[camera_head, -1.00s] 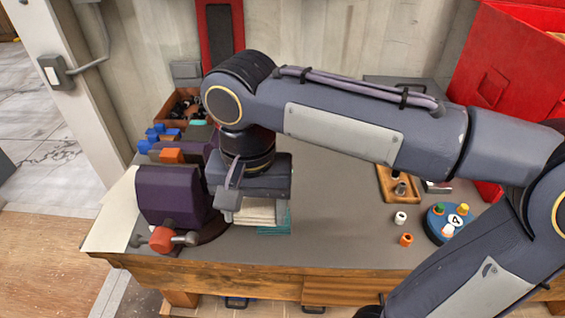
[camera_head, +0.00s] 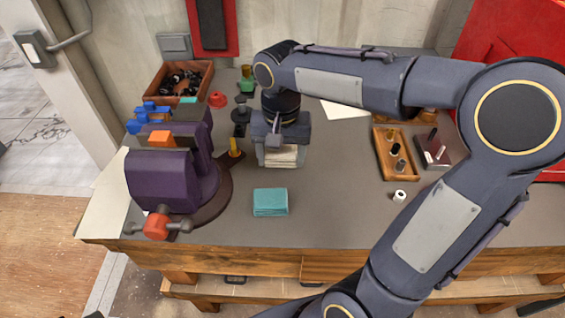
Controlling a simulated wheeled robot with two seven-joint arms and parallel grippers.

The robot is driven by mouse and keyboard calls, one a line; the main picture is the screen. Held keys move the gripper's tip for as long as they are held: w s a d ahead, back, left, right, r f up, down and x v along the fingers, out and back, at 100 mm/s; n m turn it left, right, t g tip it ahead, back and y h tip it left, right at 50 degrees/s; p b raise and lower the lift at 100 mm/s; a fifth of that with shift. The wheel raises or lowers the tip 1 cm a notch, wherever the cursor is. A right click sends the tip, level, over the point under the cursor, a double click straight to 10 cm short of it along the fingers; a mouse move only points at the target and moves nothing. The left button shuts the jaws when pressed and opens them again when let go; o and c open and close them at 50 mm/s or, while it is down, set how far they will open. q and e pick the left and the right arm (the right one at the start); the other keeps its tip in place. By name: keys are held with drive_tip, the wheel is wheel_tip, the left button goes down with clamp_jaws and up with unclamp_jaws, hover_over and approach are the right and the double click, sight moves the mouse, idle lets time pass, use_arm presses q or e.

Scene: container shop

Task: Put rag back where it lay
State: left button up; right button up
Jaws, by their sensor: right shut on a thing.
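My right gripper (camera_head: 281,150) is shut on a cream, layered, folded rag (camera_head: 281,158). The gripper's body covers the rag's upper part. The rag is over the middle-left of the bench, behind a folded teal cloth (camera_head: 270,202) and right of the purple vise (camera_head: 163,178). I cannot tell whether the rag touches the bench top. The teal cloth lies flat on the bench, apart from the gripper. My left gripper is not in view.
The grey workbench (camera_head: 330,222) has free room right of the teal cloth. A wooden tray (camera_head: 396,168) and a white ring (camera_head: 400,196) lie to the right. A brown bin (camera_head: 178,83) stands at the back left.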

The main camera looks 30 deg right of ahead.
sight(283, 165)
drive_tip(key=shift+w+d+f, duration=0.15)
drive_tip(key=shift+f, duration=0.15)
drive_tip(key=shift+w+d+f, duration=0.1)
drive_tip(key=shift+d+f, duration=0.1)
drive_tip(key=shift+f, duration=1.65)
drive_tip(key=shift+f, duration=0.2)
drive_tip(key=o, duration=0.9)
drive_tip(key=shift+r, duration=0.2)
